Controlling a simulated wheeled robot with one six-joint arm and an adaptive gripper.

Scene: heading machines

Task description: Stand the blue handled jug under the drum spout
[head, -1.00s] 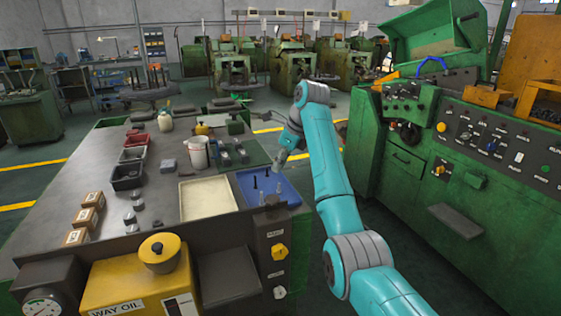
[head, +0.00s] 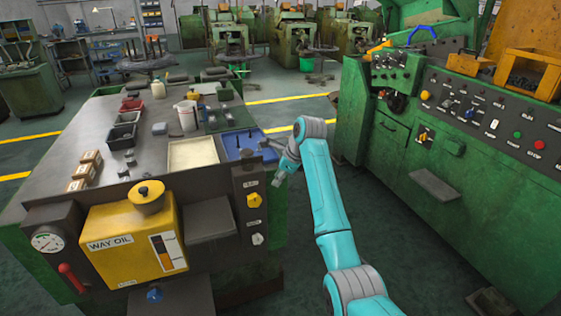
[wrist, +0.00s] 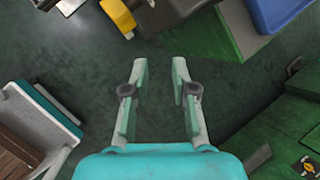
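I cannot make out a blue handled jug or a drum spout for certain in either view. A blue arched bar (head: 420,36) shows on top of the green machine at the right; I cannot tell whether it is a handle. A white pail-like container (head: 187,116) stands on the workbench. My gripper (wrist: 160,72) is open, its two fingers apart with only dark floor between them. In the head view my gripper (head: 279,166) is beside the bench's right front corner, small and partly hidden by my wrist.
The grey workbench (head: 75,152) carries a blue tray (head: 233,146), a cream tray (head: 205,153), dark bins and wooden blocks. A yellow way oil tank (head: 115,222) is on its front. The green machine (head: 385,140) stands right.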

